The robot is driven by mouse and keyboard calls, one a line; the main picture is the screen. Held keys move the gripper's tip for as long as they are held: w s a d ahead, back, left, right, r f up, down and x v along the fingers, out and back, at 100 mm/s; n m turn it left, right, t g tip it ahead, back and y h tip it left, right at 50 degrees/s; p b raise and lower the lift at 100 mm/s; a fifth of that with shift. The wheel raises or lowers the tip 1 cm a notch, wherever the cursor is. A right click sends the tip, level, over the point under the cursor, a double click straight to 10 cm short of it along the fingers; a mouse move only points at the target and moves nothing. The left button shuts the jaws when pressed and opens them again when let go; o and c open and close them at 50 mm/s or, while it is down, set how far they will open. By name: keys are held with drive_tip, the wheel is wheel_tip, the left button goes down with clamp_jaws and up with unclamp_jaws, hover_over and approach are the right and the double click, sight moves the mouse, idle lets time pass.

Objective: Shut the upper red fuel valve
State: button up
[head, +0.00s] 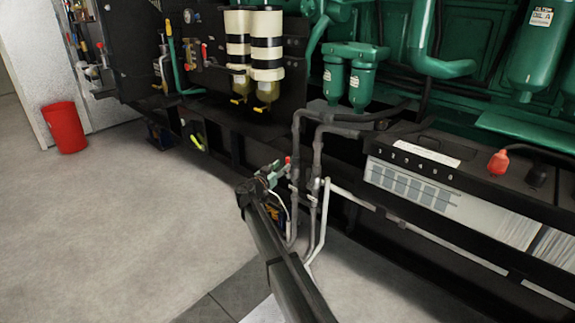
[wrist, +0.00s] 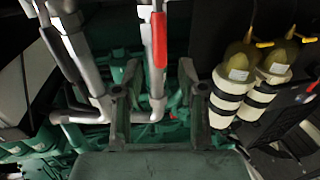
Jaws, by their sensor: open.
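A red valve handle (wrist: 159,40) lies along a grey vertical pipe in the wrist view. It shows as a small red tip (head: 288,160) beside the grey pipes in the head view. My gripper (wrist: 158,70) is open and empty, with one finger on each side of the line of the handle and pipe. I cannot tell how far the fingertips are from the handle in depth. In the head view my gripper (head: 270,174) is small and close to the left of the pipes, and my arm hides what lies behind it. I see no second red valve handle clearly.
Grey pipes (head: 317,165) stand in front of the green engine (head: 395,40). Two banded filter bowls (head: 266,45) hang at the upper middle. A black-topped battery (head: 430,185) sits right of the pipes. A red bucket (head: 65,128) stands far left; the floor between is clear.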

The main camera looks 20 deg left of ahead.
sight(287, 162)
drive_tip(key=shift+w+d+b, duration=0.25)
drive_tip(key=shift+w, duration=1.1)
drive_tip(key=shift+w+d+b, duration=0.2)
drive_tip(key=shift+w+b, duration=0.05)
drive_tip(key=shift+w, duration=1.1)
clamp_jaws()
